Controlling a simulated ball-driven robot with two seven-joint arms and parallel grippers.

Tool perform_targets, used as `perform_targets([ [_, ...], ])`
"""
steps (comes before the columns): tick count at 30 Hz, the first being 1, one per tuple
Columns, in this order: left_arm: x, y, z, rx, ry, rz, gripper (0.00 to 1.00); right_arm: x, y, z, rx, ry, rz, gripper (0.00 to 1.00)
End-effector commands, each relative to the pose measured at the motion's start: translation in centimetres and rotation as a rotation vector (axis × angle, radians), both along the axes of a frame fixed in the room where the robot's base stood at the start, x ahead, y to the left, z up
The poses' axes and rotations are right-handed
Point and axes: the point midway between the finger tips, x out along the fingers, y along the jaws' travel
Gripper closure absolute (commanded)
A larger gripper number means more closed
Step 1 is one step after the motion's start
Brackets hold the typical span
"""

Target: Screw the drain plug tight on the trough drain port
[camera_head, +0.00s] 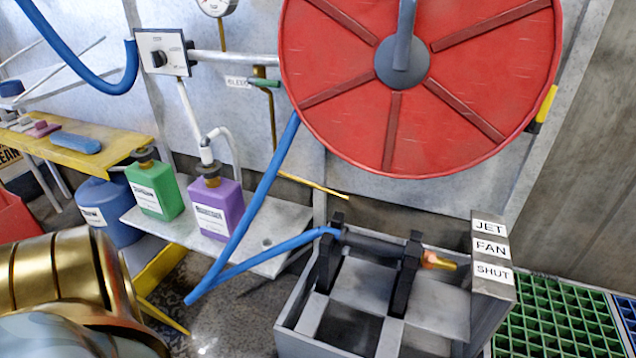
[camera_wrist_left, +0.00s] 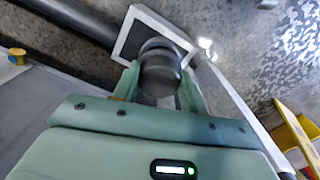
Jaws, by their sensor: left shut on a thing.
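My left gripper (camera_wrist_left: 160,80) shows in the left wrist view, its two green fingers shut on a dark grey round piece, which looks like the drain plug (camera_wrist_left: 160,66). The plug sits between the fingertips, in front of a pale-edged square frame (camera_wrist_left: 190,46) with a dark inside. I cannot tell whether the plug touches anything beyond it, and no drain port can be made out clearly. In the head view, only my gold arm shows at lower left; neither gripper is visible there.
In the wrist view a dark pipe (camera_wrist_left: 72,22) runs at upper left and a yellow edge (camera_wrist_left: 294,132) stands at right. The head view shows a red reel (camera_head: 340,100), a blue hose (camera_head: 262,195), green (camera_head: 154,190) and purple (camera_head: 215,207) bottles, and a grey box (camera_head: 300,318).

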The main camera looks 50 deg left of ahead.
Motion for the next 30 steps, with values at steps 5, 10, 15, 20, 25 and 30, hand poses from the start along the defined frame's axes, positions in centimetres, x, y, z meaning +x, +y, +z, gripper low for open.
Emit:
perform_targets([
  [5,0.01,-0.02,0.05,-0.003,-0.005,0.001,0.83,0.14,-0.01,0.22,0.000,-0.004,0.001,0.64],
  [10,0.01,-0.02,0.02,-0.002,-0.004,0.001,0.83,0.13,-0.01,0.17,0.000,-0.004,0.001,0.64],
  [15,0.01,-0.02,0.04,-0.003,-0.005,0.000,0.83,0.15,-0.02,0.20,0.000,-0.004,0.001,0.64],
  [20,0.05,-0.03,0.16,-0.003,-0.005,0.000,0.83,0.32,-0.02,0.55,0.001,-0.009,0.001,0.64],
  [25,0.02,-0.04,0.05,-0.005,-0.005,0.001,0.83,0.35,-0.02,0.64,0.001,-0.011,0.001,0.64],
  [30,0.00,-0.03,0.02,-0.004,-0.005,0.000,0.83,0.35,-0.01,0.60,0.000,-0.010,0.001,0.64],
])
